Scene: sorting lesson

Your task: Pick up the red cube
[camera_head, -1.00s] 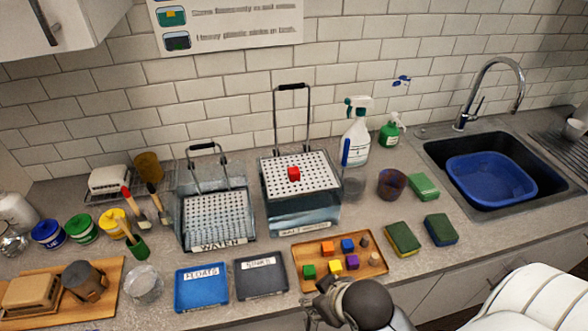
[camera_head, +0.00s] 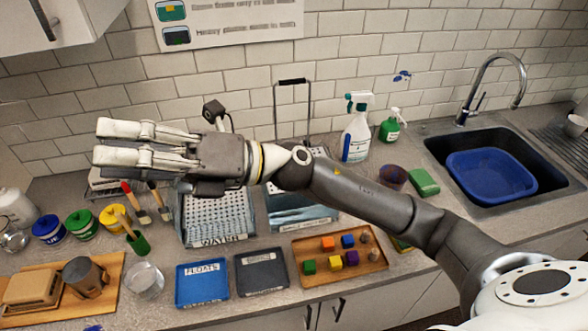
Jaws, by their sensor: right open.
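The red cube does not show now; my right arm covers the spot on the perforated platform of the right water tank (camera_head: 300,218) where it sat in the earlier view. My right gripper (camera_head: 100,143) is open, its two pale fingers pointing left, with no object seen between them. It appears in front of the wall and rack at the left, to the left of the right tank. My left gripper is not in view.
Another tank (camera_head: 222,243), paint pots and a spray bottle (camera_head: 355,130) stand around; a sink is right.

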